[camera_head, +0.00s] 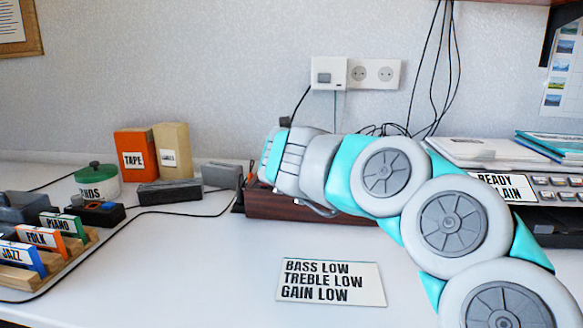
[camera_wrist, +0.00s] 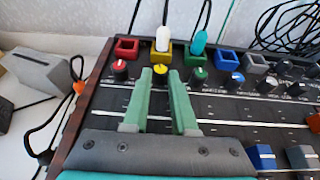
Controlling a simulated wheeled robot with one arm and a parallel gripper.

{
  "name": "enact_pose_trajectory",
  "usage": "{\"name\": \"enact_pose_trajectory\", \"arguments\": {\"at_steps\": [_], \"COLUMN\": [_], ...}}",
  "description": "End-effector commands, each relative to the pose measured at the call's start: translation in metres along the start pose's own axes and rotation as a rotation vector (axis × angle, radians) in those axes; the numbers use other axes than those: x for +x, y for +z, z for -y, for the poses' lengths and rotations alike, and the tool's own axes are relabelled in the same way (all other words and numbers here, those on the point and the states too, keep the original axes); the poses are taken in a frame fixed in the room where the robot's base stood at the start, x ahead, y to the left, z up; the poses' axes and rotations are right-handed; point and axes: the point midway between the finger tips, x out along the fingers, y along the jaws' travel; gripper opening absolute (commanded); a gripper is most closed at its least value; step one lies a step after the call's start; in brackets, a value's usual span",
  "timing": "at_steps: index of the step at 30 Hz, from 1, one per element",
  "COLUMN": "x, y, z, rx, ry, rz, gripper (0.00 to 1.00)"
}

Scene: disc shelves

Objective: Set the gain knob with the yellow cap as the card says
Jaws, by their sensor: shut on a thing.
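The yellow-capped knob (camera_wrist: 161,70) is on the dark mixer panel (camera_wrist: 105,100) in the wrist view, in a row with red, green and blue capped knobs. My gripper (camera_wrist: 161,75) has its two green fingers on either side of this knob and is shut on it. I cannot read the knob's pointer or scale. The white card (camera_head: 332,282) lies on the desk in the head view and reads BASS LOW, TREBLE LOW, GAIN LOW. In the head view my arm hides the gripper and most of the mixer, leaving its wooden edge (camera_head: 300,207) visible.
Close by are the red-capped knob (camera_wrist: 120,67) and green-capped knob (camera_wrist: 198,74). Behind stand coloured sockets, with a white plug (camera_wrist: 163,38) and a teal plug (camera_wrist: 198,42). A grey box (camera_wrist: 40,68) stands left of the mixer. The desk around the card is clear.

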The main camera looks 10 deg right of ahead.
Motion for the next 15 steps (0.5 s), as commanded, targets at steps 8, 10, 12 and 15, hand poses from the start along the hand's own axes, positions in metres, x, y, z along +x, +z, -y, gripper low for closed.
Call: {"name": "enact_pose_trajectory", "arguments": {"at_steps": [8, 10, 12, 15], "x": [-0.0006, -0.0005, -0.0005, -0.0004], "y": [0.0017, 0.0012, 0.0011, 0.0008], "z": [0.0058, 0.0053, 0.005, 0.0048], "rx": [-0.054, -0.059, -0.063, -0.064], "ry": [0.135, 0.149, 0.153, 0.154], "rz": [-0.001, 0.0, 0.002, 0.003], "gripper": [0.0, 0.0, 0.0, 0.0]}}
